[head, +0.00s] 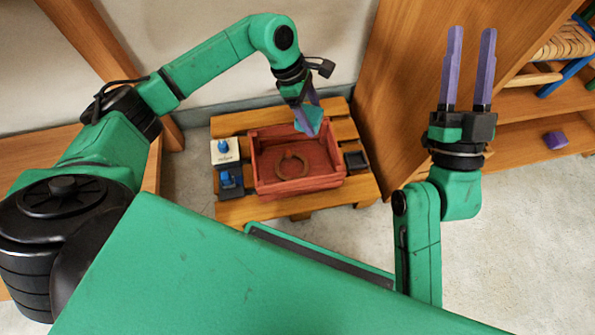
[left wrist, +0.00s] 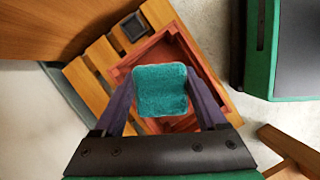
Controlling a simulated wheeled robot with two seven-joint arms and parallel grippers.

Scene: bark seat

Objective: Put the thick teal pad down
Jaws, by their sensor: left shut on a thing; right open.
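The thick teal pad (head: 309,121) is held by my left gripper (head: 308,107) above the right back part of the red crate. In the left wrist view the teal pad (left wrist: 160,90) shows its broad face between the two purple fingers, with the crate (left wrist: 190,57) behind it. My left gripper (left wrist: 161,100) is shut on the pad. The crate (head: 297,183) stands on a slatted wooden seat (head: 235,212), and a brown ring (head: 292,166) lies inside it. My right gripper (head: 467,68) is open and empty, its fingers pointing up in the head view.
A white block with a blue knob (head: 225,151) and a dark blue one (head: 230,182) stand left of the crate. A small black tray (head: 357,161) is right of it. A wooden shelf (head: 540,105) with a purple block (head: 555,139) is at the right.

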